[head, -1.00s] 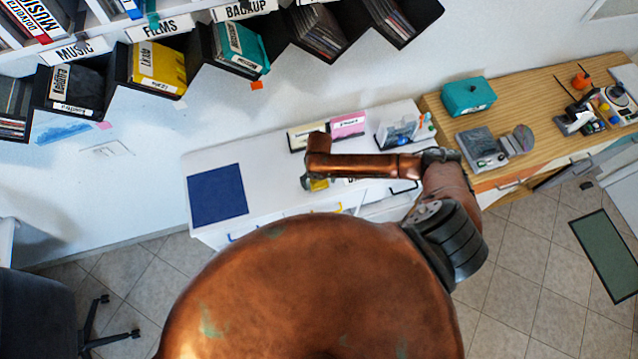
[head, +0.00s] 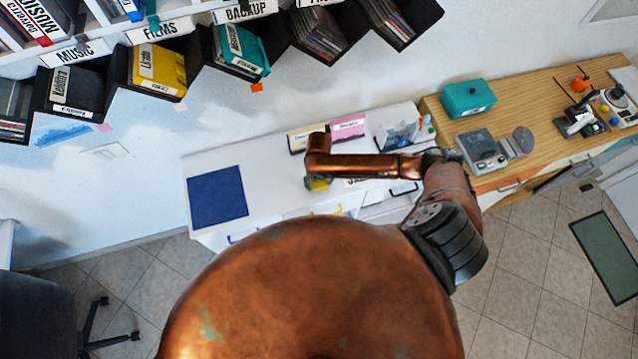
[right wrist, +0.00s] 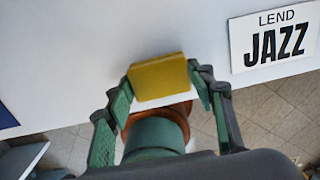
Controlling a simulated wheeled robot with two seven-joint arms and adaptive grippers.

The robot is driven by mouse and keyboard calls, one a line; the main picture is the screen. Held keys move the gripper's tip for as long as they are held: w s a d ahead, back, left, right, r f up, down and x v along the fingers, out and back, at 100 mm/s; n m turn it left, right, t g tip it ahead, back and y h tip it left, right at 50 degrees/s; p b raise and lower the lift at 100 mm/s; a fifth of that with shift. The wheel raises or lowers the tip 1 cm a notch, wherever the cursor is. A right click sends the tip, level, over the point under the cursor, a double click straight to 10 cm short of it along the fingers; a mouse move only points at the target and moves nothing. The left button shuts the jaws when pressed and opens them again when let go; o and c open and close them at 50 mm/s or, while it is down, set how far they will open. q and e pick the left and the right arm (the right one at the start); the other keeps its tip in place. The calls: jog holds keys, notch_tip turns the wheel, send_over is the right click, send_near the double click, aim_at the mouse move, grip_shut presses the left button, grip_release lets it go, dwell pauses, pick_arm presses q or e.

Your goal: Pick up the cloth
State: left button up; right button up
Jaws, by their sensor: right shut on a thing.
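The cloth (right wrist: 160,80) looks like a yellow, flat, folded rectangle in the right wrist view. My right gripper (right wrist: 161,75) has its green fingers on the left and right sides of the cloth and is shut on it. In the head view the right gripper (head: 314,184) is mostly hidden under my copper arm, and only a small yellow patch of the cloth (head: 320,185) shows. It is over the white counter near its front edge; I cannot tell whether the cloth touches the counter. My left gripper is not in view.
The white counter (head: 270,185) bears a dark blue square (head: 217,195) at left and labelled disc boxes (head: 347,128) behind my arm. A "LEND JAZZ" label (right wrist: 274,40) is right of the gripper. The wooden desk (head: 535,110) at right holds a teal box (head: 467,98). Disc shelves hang above.

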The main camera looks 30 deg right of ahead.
jog(key=s+a+r+b, duration=0.1)
jog(key=s+a+r, duration=0.1)
jog(key=s+r, duration=0.4)
jog(key=s+a+r+b, duration=0.1)
jog(key=s+a+r, duration=0.1)
jog(key=s+r, duration=0.4)
jog(key=shift+s+a, duration=0.35)
jog(key=shift+s, duration=0.25)
jog(key=o, duration=0.4)
jog(key=c, duration=0.4)
